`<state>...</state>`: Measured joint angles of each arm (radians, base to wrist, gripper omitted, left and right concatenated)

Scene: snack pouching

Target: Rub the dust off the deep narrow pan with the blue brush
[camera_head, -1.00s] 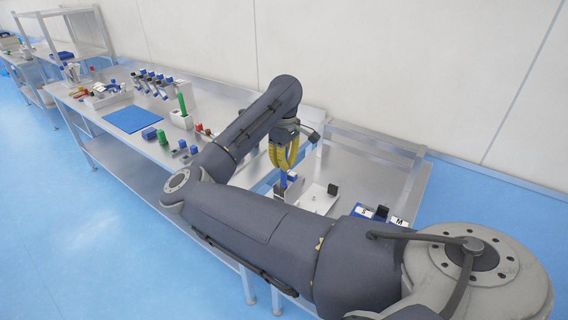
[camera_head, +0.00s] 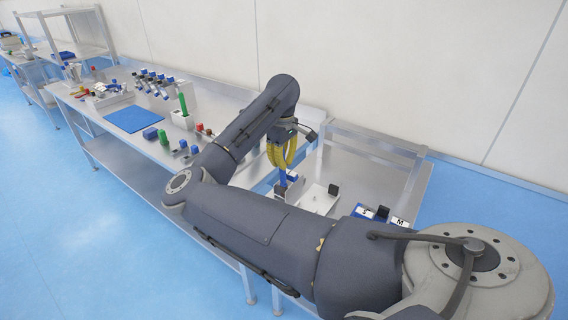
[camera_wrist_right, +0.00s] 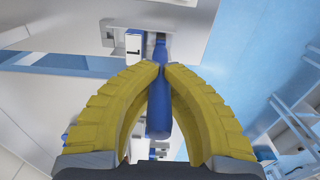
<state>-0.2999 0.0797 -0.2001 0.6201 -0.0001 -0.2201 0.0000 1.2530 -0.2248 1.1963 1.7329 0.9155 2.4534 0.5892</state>
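My right gripper (camera_head: 284,166), with yellow fingers, is shut on the blue brush (camera_head: 283,179) and holds it roughly upright, pointing down. In the right wrist view the fingertips (camera_wrist_right: 163,70) press on the brush's blue handle (camera_wrist_right: 158,112), and its far end reaches a pale grey surface. Whether the bristles touch anything is hidden. Small pale and blue items (camera_head: 293,184) stand right beside the brush's lower end. I cannot tell clearly which thing is the deep narrow pan, and no dust can be made out. My left gripper is not in view.
A white flat-topped device (camera_head: 318,199) with a black post stands just right of the brush. Blue bins marked S and M (camera_head: 372,212) are further right. A green-handled tool (camera_head: 183,104) stands in a white block. A blue mat (camera_head: 133,119) lies on the left table.

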